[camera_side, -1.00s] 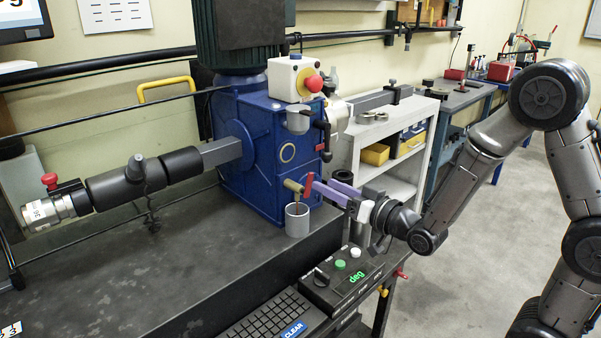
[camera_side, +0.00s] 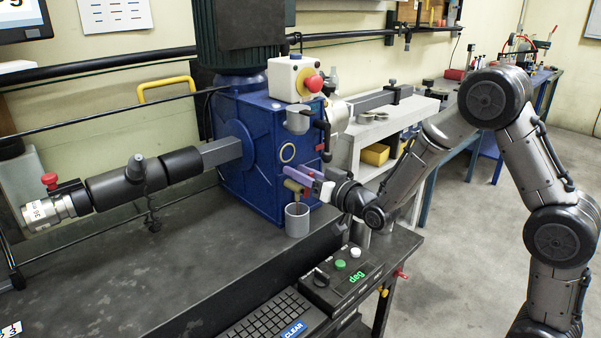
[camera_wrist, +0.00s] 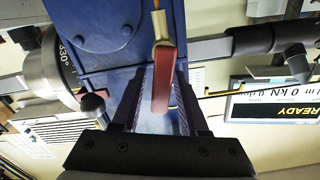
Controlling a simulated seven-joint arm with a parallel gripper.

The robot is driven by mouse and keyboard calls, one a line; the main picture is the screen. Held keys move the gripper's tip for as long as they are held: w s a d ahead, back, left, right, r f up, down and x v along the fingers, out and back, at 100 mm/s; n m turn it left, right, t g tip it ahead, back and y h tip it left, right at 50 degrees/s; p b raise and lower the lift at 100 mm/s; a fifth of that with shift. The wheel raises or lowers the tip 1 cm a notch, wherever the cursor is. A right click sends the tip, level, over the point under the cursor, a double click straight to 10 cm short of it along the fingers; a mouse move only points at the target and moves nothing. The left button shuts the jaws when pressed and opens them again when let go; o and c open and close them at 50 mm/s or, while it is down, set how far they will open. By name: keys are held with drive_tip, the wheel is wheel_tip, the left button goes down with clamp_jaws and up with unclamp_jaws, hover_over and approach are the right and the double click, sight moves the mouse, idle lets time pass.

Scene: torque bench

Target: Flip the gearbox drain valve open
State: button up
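The drain valve has a brass body (camera_side: 293,187) low on the front of the blue gearbox (camera_side: 262,140), above a grey cup (camera_side: 297,221). Its red lever (camera_wrist: 162,85) shows in the wrist view, running from the brass body back between my fingers. In the side view the fingers partly hide the lever. My gripper (camera_wrist: 158,82), with purple fingers, is at the valve. The fingers stand on both sides of the lever with gaps showing, so it looks open. Whether either finger touches the lever is hard to tell.
A control box (camera_side: 343,280) with green and white buttons and a keyboard (camera_side: 268,318) lie in front on the bench. A long dark torque tool (camera_side: 150,178) reaches left from the gearbox. A red emergency button (camera_side: 313,83) sits on top. White shelves (camera_side: 385,130) stand behind.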

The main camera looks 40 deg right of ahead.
clamp_jaws()
drive_tip(key=shift+a+n, duration=0.3)
drive_tip(key=shift+n, duration=0.5)
drive_tip(key=shift+a+n, duration=0.25)
drive_tip(key=shift+n, duration=0.55)
drive_tip(key=shift+o, duration=1)
unclamp_jaws()
drive_tip(key=shift+s, duration=0.1)
drive_tip(key=s, duration=1.3)
drive_tip(key=shift+s, duration=0.35)
